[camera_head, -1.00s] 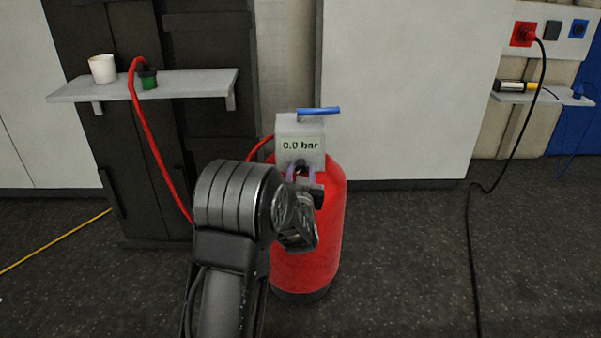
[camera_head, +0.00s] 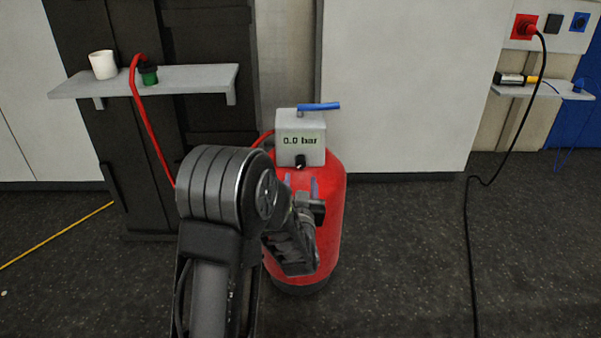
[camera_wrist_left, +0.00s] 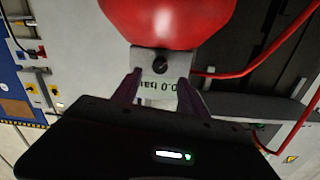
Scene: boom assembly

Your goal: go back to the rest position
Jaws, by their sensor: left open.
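My left gripper (camera_head: 301,184) is open, in front of the red tank (camera_head: 330,215) and below the grey gauge box (camera_head: 312,156). Its fingers also show in the left wrist view (camera_wrist_left: 159,78), spread apart, with the upside-down gauge box (camera_wrist_left: 148,60) beyond them. Nothing is held between them. The box reads "0.0 bar" and has a black knob (camera_head: 300,161) at its lower front and a blue lever (camera_head: 319,106) on top. My left forearm and wrist hide part of the tank's left side. My right gripper is not in view.
A red hose (camera_head: 148,125) runs from the green fitting (camera_head: 149,76) on the left shelf (camera_head: 200,78) down behind my arm. A white cup (camera_head: 103,65) stands on that shelf. A black cable (camera_head: 480,183) hangs at the right.

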